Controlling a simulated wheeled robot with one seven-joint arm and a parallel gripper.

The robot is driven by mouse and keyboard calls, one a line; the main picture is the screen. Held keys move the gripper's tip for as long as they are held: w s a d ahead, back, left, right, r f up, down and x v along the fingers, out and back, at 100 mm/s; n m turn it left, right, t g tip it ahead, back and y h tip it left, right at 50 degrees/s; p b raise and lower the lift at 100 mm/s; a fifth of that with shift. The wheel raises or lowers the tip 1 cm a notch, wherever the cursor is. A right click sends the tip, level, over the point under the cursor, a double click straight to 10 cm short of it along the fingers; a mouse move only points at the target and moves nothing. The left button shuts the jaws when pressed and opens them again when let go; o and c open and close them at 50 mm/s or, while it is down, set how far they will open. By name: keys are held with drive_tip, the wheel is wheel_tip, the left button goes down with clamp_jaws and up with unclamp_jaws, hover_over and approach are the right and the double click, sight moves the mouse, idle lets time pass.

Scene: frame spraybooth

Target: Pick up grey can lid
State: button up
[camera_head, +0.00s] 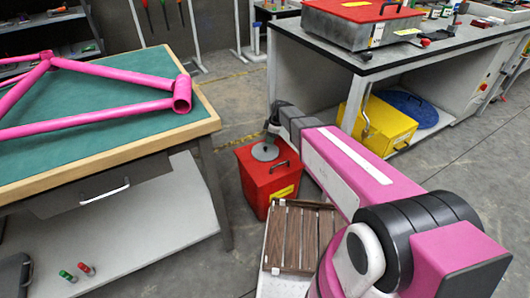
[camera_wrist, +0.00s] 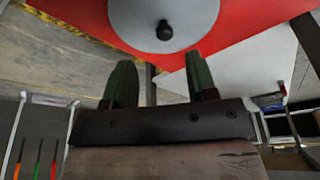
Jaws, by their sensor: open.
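The grey can lid (camera_head: 264,154) is a flat round disc lying on top of a red square can (camera_head: 262,184). In the wrist view the lid (camera_wrist: 190,18) fills the top middle, with a black knob (camera_wrist: 165,30) at its centre and the red can top (camera_wrist: 245,22) around it. My gripper (camera_wrist: 162,66) is open and empty. Its two dark fingers point toward the knob but stand apart from it in that picture. In the head view my gripper (camera_head: 270,134) is just above the lid and partly hides the knob.
A green-topped table (camera_head: 120,110) with a pink frame (camera_head: 120,75) stands left of the can. A workbench (camera_head: 360,65) stands behind and right, with a yellow box (camera_head: 385,125) on its lower shelf. A wooden slatted crate (camera_head: 300,235) stands in front of the can.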

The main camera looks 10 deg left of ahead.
sight(265, 147)
drive_tip(key=shift+s+x, duration=0.15)
drive_tip(key=shift+x, duration=1.5)
drive_tip(key=shift+s+x, duration=0.15)
drive_tip(key=shift+x, duration=1.5)
drive_tip(key=shift+a, duration=0.1)
clamp_jaws()
